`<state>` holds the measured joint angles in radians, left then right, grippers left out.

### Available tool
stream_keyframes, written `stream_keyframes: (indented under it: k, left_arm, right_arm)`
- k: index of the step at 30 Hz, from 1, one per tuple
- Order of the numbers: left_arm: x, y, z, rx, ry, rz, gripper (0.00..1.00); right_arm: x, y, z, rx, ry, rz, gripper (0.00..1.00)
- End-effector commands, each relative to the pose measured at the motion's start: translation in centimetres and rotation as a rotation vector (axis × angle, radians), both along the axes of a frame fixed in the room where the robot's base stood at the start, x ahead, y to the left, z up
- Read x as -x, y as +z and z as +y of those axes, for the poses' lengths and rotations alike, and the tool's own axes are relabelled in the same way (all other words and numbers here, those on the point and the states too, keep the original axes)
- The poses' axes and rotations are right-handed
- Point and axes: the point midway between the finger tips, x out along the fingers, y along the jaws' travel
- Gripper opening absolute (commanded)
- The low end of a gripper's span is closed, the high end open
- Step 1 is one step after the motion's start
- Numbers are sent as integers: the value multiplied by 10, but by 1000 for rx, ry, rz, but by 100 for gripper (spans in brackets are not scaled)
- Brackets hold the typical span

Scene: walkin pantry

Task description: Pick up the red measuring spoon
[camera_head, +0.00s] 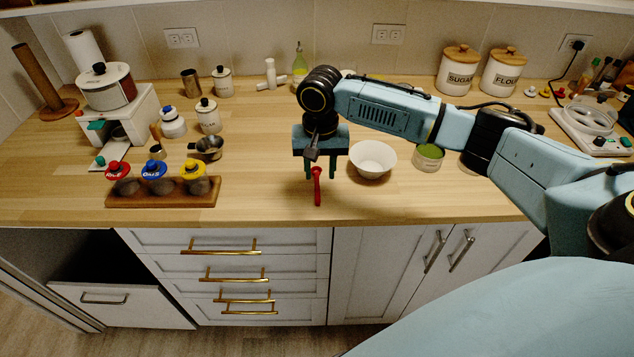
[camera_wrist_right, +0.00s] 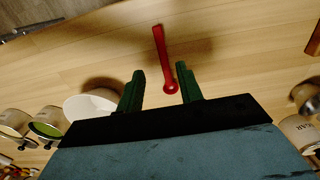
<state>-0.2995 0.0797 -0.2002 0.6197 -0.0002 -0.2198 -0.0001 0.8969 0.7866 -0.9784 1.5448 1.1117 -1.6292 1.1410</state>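The red measuring spoon (camera_head: 317,188) lies on the wooden counter near its front edge, partly hidden under my right gripper (camera_head: 321,174) in the head view. In the right wrist view the spoon (camera_wrist_right: 161,48) shows its long handle and its round end. My right gripper (camera_wrist_right: 160,75) points down with its two green fingers apart. The round end of the spoon appears between the fingers, closer to the right one, with wood visible on both sides. The exact height of the fingertips above the counter is hard to tell. My left gripper is not in view.
A white bowl (camera_head: 372,160) stands just right of the gripper, with a green-topped can (camera_head: 429,157) beyond it. A wooden rack (camera_head: 163,193) with several coloured-lid jars stands at left. A small metal pan (camera_head: 207,147) is behind it. Counter between rack and spoon is clear.

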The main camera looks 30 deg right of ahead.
Motion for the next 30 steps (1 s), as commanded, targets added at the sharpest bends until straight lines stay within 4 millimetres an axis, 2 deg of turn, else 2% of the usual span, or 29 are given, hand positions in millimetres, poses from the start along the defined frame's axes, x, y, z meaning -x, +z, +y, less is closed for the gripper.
stream_keyframes:
  k: [3,7,10,17,25,30]
  left_arm:
    - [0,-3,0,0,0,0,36]
    - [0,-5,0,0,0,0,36]
    - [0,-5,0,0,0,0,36]
    - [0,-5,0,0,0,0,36]
    - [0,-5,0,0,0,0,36]
    - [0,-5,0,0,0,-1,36]
  right_arm:
    - [-1,-20,6,0,2,1,36]
    - [-1,-37,6,1,1,1,36]
    - [-1,-44,6,1,1,0,36]
    - [-1,-44,6,1,2,-1,36]
    - [-1,-44,6,1,2,-1,1]
    - [-1,-44,6,1,2,-1,0]
